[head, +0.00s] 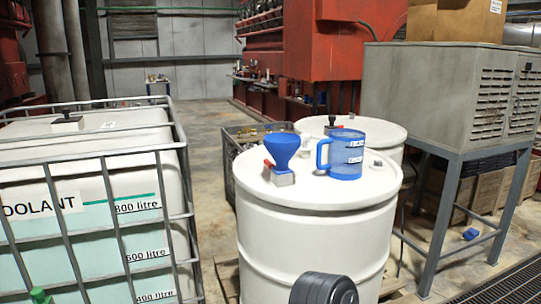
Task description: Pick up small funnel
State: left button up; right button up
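The small funnel (282,148) is blue and stands with its wide mouth up on the near white drum (318,240). Its narrow lower end meets a small grey metal block with a red part (283,177) on the drum lid; I cannot tell whether it sits in it or behind it. A blue and clear measuring jug (347,155) stands just to the right of the funnel, its handle towards the funnel. Neither of my grippers shows in the head view. A dark rounded part of mine shows at the bottom edge, below the drum top and apart from the funnel.
A caged white coolant tank (85,215) stands at the left. A second white drum (385,135) is behind the near one. A grey louvred cabinet (440,90) on a metal stand is at the right. Open floor (205,130) runs between tank and drums.

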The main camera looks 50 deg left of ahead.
aim_at(282, 147)
jog(key=u, duration=1.55)
jog(key=i+j, duration=0.15)
jog(key=i, duration=0.35)
